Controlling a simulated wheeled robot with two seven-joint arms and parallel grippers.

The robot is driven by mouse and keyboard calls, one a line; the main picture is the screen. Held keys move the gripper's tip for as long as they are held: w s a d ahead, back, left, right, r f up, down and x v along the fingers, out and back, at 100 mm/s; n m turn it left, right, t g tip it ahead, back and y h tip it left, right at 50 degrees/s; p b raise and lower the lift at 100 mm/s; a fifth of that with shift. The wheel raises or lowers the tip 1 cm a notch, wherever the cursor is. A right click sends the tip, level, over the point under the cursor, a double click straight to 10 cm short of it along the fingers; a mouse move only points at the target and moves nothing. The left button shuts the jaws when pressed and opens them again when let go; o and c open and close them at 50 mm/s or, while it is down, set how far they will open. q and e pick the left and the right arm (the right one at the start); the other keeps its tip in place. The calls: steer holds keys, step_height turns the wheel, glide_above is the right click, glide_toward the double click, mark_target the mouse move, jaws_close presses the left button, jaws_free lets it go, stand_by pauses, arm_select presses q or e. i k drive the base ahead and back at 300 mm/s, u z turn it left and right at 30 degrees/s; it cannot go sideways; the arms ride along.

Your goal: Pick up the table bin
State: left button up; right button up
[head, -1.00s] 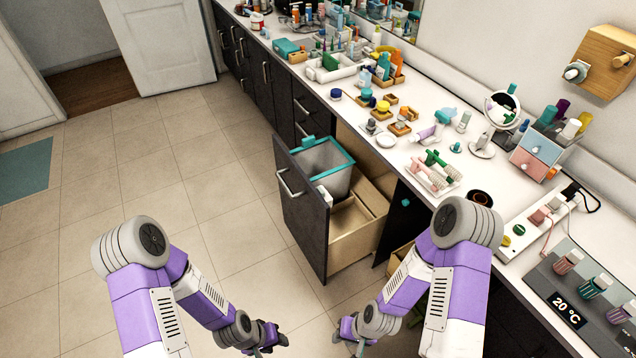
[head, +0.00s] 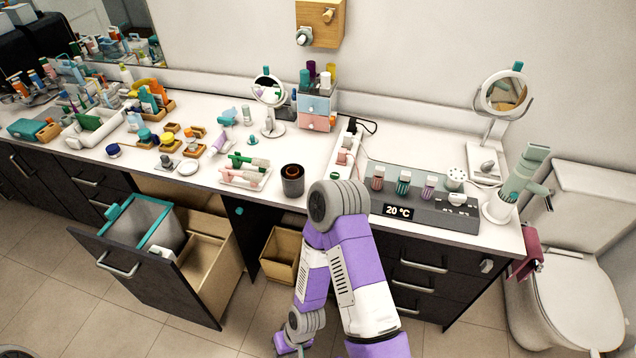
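A small dark round container with a copper-coloured inside (head: 293,180), which looks like a table bin, stands upright on the counter near its front edge. A larger grey bin with a teal rim (head: 150,228) sits in the pulled-out drawer at the lower left. I cannot tell for certain which one the task names. My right gripper (head: 291,349) hangs low in front of the cabinets, below the counter and apart from both; its fingertips are at the bottom edge and too unclear to judge. My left gripper is out of view.
The open drawer (head: 145,280) juts out at the left. A wooden box (head: 283,254) stands under the counter. A brush tray (head: 245,175) lies left of the dark container, a power strip (head: 345,158) and a grey control panel (head: 420,205) to its right. A toilet (head: 570,300) stands far right.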

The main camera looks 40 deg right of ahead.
mark_target(292, 188)
steer(key=z, duration=1)
steer(key=k, duration=0.25)
steer(key=u, duration=0.5)
steer(key=i, duration=0.3)
steer(key=z, duration=0.25)
